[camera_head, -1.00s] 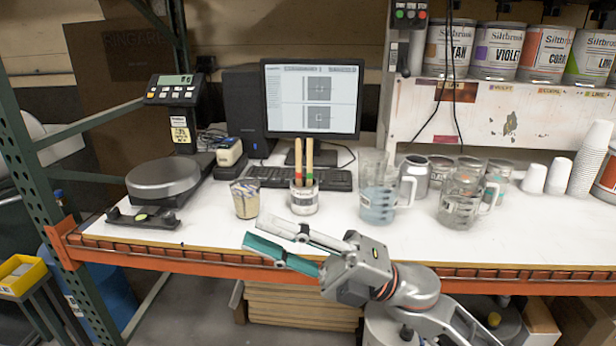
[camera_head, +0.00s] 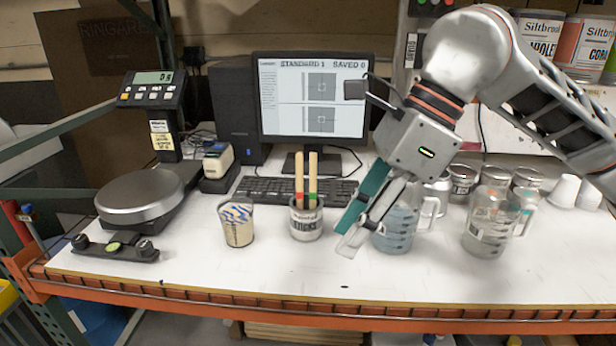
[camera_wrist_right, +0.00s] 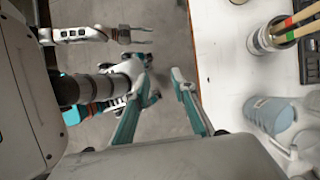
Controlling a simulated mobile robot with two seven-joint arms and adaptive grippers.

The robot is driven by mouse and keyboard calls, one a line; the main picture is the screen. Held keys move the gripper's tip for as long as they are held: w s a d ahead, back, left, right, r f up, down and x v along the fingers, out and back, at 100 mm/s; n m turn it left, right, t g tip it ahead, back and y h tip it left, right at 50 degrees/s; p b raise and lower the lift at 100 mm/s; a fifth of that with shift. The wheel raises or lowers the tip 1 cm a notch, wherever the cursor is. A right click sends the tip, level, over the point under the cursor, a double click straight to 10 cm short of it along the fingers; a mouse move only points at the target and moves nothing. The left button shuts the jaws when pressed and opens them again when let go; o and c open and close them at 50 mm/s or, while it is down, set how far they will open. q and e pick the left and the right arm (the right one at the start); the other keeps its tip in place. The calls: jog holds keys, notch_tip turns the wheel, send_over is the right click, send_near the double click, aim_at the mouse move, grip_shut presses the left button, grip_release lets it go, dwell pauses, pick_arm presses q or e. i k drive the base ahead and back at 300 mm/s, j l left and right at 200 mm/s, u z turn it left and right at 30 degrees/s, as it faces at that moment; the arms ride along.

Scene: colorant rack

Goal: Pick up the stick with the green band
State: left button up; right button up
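A white cup (camera_head: 306,222) labelled for sticks stands on the bench and holds two upright wooden sticks. The stick with the green band (camera_wrist_right: 288,22) shows beside the stick with the red band (camera_wrist_right: 287,38) in the right wrist view. In the head view their bands are small, low above the cup rim. My right gripper (camera_head: 362,212) points down, just right of the cup and in front of the clear jug. Its fingers also show apart and empty in the right wrist view (camera_wrist_right: 160,108). My left gripper (camera_wrist_right: 143,36) shows there too, small, with its fingers apart and empty.
A jug of bluish liquid (camera_head: 398,228) stands behind and right of my right gripper. A patterned paper cup (camera_head: 237,225) stands left of the stick cup. The keyboard (camera_head: 265,190) and monitor (camera_head: 312,100) are behind. The bench front is clear.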

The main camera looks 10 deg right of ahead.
aim_at(313, 171)
jog(key=i, duration=0.95)
